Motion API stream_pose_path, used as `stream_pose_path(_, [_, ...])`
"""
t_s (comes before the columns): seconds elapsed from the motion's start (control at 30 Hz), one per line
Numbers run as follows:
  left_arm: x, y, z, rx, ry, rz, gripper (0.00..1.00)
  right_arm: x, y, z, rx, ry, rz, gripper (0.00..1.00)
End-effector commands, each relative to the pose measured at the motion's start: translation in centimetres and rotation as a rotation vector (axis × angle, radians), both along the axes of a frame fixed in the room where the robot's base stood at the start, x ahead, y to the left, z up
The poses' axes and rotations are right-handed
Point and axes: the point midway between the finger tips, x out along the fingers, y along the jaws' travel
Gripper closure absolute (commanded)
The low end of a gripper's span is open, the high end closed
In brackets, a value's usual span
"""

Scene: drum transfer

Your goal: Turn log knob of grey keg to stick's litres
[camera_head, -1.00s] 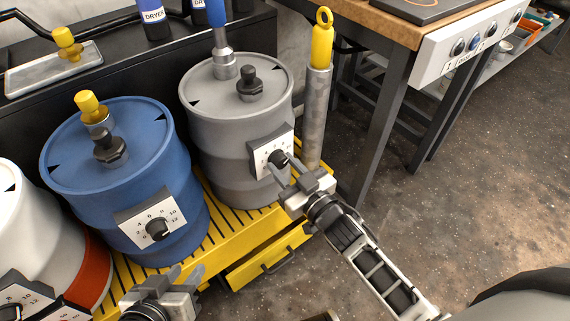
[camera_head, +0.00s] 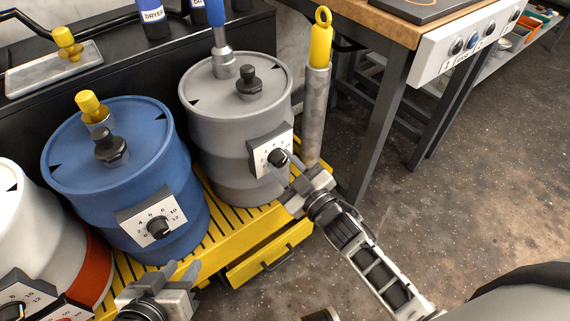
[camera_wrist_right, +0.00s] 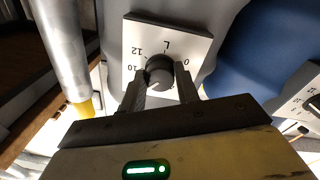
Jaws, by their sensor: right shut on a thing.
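The grey keg (camera_head: 213,130) stands on the yellow slatted platform. Its white dial plate (camera_head: 263,145) carries a black log knob (camera_head: 277,157). My right gripper (camera_head: 284,161) is shut on this knob. In the right wrist view the knob (camera_wrist_right: 159,69) sits between the two fingertips, on an upside-down dial with "L", "12", "10" and "0" readable; other numbers are hidden by the fingers. A yellow ring-topped stick (camera_head: 321,45) stands in a grey tube (camera_head: 315,115) right of the keg; no litre marks show. My left gripper (camera_head: 178,277) is open and empty at the bottom left.
A blue keg (camera_head: 75,165) with its own dial and a white-and-red keg (camera_head: 35,215) stand left. A blue-handled tool (camera_head: 221,50) rises from the grey keg's lid beside a black cap (camera_head: 249,82).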

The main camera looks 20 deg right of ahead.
Motion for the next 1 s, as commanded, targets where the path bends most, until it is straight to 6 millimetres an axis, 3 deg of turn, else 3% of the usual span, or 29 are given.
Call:
stream_pose_path(0.13, [0.0,0.0,-0.1,0.000,0.002,0.000,0.65,0.0,0.0,0.0,0.001,0.001,-0.001,0.91])
stream_pose_path(0.17, [0.0,0.0,-0.1,0.000,0.003,0.000,0.65,0.0,0.0,0.0,0.001,0.001,-0.001,0.60])
stream_pose_path(0.2, [0.0,0.0,-0.1,0.000,0.003,0.000,0.65,0.0,0.0,0.0,0.002,0.001,-0.001,0.49])
stream_pose_path(0.23, [-0.1,0.0,-0.1,0.000,0.003,0.000,0.65,0.0,0.0,0.0,0.002,0.000,-0.001,0.47])
stream_pose_path(0.63, [-0.1,0.0,0.1,0.001,0.004,-0.001,0.65,-0.9,-0.3,0.0,0.001,0.003,0.000,0.47])
stream_pose_path(0.77, [0.0,0.1,0.7,0.004,-0.008,0.003,0.65,-3.1,-1.0,-0.1,0.001,0.005,0.000,0.47])
stream_pose_path(1.0, [-0.3,0.4,1.9,0.005,-0.028,0.015,0.65,-8.8,-2.9,-0.2,0.001,0.007,-0.001,0.47])
